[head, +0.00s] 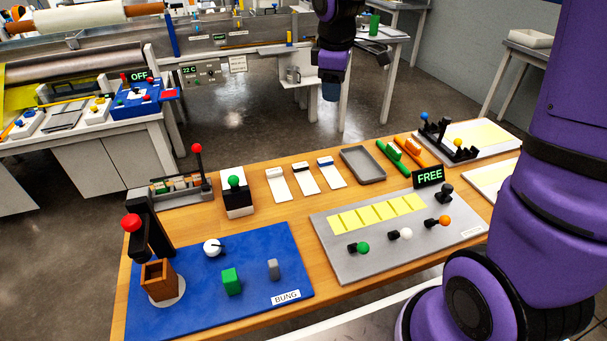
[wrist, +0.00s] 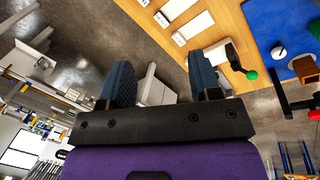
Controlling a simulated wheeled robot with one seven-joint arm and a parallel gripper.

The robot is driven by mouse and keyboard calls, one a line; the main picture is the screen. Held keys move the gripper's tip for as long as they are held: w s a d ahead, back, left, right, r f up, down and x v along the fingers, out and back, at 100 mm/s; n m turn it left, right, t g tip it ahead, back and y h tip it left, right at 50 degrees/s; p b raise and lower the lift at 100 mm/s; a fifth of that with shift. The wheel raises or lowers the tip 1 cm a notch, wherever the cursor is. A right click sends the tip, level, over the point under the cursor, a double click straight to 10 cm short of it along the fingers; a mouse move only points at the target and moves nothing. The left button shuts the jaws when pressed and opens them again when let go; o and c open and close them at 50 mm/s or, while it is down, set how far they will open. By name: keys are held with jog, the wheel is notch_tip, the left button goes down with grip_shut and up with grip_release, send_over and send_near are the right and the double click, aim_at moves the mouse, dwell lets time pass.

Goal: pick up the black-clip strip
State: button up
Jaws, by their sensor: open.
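The black-clip strip (head: 305,178) is a white strip with a dark clip at its far end. It lies flat on the wooden table in the head view, the middle of three similar strips. My gripper (head: 331,91) hangs beyond the table's far edge in the head view, apart from the strips. In the wrist view my gripper (wrist: 162,82) has its two blue fingers spread with nothing between them. White strips show at the top of that view, but their clip colours are hard to tell.
A green-knobbed block (head: 236,195) stands left. A grey board (head: 350,261) and blue mat (head: 205,318) lie nearer.

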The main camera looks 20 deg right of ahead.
jog(key=w+a+f+n, duration=0.1)
jog(key=w+f+n, duration=0.2)
jog(key=w+f, duration=0.5)
jog(key=n+g+y, duration=0.1)
jog(key=n+g, duration=0.1)
jog(key=n, duration=0.2)
send_over(300, 165)
jog(key=f, duration=1.1)
jog(key=d+f, duration=0.1)
jog(key=f, duration=0.5)
jog(key=shift+f, duration=0.15)
jog(key=shift+a+f, duration=0.25)
jog(key=shift+f, duration=1.1)
jog(key=shift+a+f, duration=0.2)
jog(key=shift+f, duration=1.1)
jog(key=c, duration=1)
